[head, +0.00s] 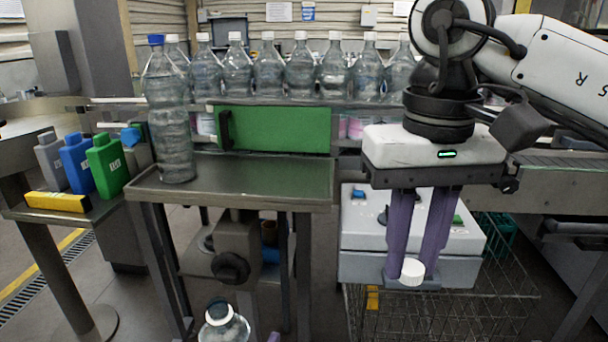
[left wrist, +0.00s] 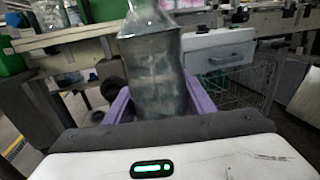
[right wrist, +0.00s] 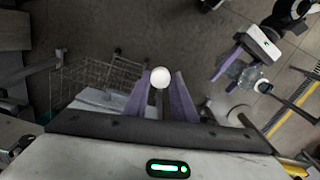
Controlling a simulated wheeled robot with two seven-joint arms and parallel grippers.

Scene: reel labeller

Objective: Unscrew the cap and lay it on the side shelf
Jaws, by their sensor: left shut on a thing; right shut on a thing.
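My right gripper (head: 412,262) points down with its purple fingers shut on a white cap (head: 411,273), in front of a pale grey box. The cap also shows between the fingertips in the right wrist view (right wrist: 161,77). A clear bottle (head: 224,327) is at the bottom edge of the head view; its neck looks uncapped, apart from the cap. My left gripper (left wrist: 158,108) is shut around this bottle (left wrist: 152,65), which looks upright in the left wrist view. A low shelf (head: 105,208) at the left may be the side shelf.
The shelf holds grey, blue (head: 77,163) and green (head: 107,165) containers and a yellow box (head: 57,202). A blue-capped bottle (head: 172,120) stands on the metal table (head: 250,180), otherwise clear. Several bottles line the back conveyor. A wire basket (head: 450,310) is below my right gripper.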

